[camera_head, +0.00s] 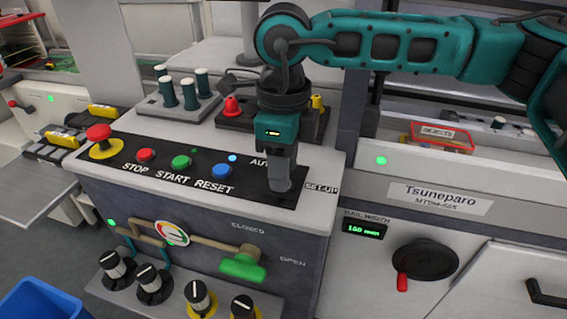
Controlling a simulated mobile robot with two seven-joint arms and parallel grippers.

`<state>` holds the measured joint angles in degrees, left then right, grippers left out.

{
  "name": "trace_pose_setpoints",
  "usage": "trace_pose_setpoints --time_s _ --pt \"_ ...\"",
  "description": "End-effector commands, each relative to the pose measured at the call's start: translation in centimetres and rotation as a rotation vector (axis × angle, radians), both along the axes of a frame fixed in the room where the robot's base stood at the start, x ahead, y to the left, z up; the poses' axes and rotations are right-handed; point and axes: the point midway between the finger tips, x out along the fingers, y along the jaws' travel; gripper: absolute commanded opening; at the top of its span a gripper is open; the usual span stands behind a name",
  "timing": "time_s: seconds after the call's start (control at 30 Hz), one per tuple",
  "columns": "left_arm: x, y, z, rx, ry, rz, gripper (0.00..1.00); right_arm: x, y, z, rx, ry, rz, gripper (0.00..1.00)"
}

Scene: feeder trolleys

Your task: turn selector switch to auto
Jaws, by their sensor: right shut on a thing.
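The selector switch sits on the black control strip between the labels AUTO and SET-UP. My right gripper (280,182) covers it, so its knob and the way it points are hidden. The gripper points down, its fingers shut on the switch. The AUTO label (259,162) is partly hidden by the gripper, and the SET-UP label (322,189) shows to its right. A small blue light (232,158) is lit left of AUTO. My left gripper is not in view.
Left of the gripper are the blue RESET (220,171), green START (180,162) and red STOP (146,155) buttons and a red mushroom button (99,134). Below are a green valve handle (242,268) and several black knobs. A stand with green-and-white pegs (190,96) stands behind.

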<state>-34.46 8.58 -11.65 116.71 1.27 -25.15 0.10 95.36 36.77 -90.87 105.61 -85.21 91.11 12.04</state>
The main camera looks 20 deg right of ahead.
Motion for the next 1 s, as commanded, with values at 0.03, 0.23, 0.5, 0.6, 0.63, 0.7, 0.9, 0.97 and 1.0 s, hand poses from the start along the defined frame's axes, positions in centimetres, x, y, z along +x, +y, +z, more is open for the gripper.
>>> trace_pose_setpoints --time_s 0.03,0.23,0.5,0.6,0.63,0.7,0.9,0.97,1.0 --pt "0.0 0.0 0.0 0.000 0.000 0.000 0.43 0.0 0.0 0.1 0.001 -0.003 0.002 0.10" --pt "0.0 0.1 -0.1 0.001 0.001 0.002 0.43 0.0 0.0 0.1 0.001 -0.003 0.002 0.50" --pt "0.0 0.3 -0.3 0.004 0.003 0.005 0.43 0.0 0.0 0.0 0.000 -0.001 0.001 0.66" --pt "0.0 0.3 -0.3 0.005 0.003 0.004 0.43 0.0 0.0 0.0 0.000 -0.001 0.000 0.66" --pt "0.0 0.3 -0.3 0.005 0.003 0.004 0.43 0.0 0.0 0.1 0.000 -0.001 0.000 0.66" --pt "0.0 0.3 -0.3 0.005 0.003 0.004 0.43 0.0 0.0 0.4 0.001 -0.002 0.000 0.66" --pt "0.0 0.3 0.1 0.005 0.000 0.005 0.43 0.1 0.0 3.5 0.002 -0.005 -0.001 0.66" --pt "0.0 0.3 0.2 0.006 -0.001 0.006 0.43 0.1 0.0 4.8 0.002 -0.005 -0.001 0.66" --pt "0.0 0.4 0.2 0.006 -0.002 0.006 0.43 0.1 0.0 5.8 0.003 -0.005 0.000 0.66"
